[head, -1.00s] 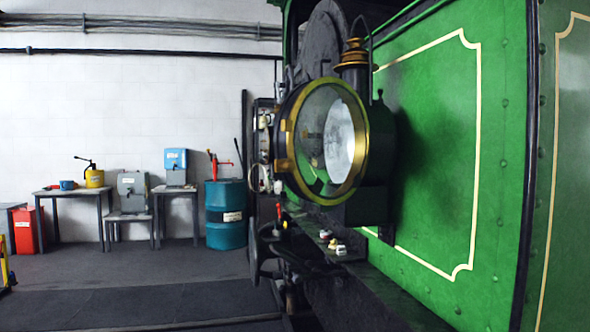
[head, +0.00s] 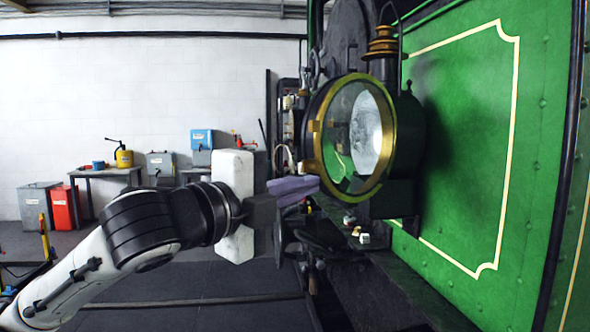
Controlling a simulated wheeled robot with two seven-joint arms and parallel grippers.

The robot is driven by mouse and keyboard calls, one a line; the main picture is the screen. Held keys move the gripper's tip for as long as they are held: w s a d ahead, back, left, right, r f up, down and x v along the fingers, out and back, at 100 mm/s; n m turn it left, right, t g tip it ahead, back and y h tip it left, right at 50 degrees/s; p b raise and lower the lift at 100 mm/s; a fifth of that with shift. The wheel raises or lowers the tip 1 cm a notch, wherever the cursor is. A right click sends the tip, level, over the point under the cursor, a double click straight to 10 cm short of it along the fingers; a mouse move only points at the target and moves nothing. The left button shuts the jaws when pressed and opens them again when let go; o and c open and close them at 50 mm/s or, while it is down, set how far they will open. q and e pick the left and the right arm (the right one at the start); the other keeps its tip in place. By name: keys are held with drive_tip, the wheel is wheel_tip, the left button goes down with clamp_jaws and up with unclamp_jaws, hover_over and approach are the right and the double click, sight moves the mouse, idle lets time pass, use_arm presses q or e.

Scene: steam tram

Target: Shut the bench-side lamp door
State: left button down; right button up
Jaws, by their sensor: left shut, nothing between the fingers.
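The lamp (head: 409,140) is a black round housing on the front of the green tram. Its lamp door (head: 316,128) is a brass-rimmed round glass facing left, with a silvery reflector showing through it. I cannot tell from this angle how wide any gap between door and housing is. My left gripper (head: 312,186) comes in from the left with its grey-purple fingers shut and empty. Its tips are close to the lower left of the brass rim; whether they touch it is unclear. My right gripper is not in view.
The green tram side (head: 465,150) fills the right. Small items lie on a dark ledge below the lamp. The floor between is open.

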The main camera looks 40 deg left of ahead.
use_arm(q)
drive_tip(key=w+a+p, duration=0.2)
drive_tip(key=w+a, duration=0.2)
drive_tip(key=w, duration=0.4)
drive_tip(key=shift+r, duration=0.15)
drive_tip(key=shift+s, duration=0.1)
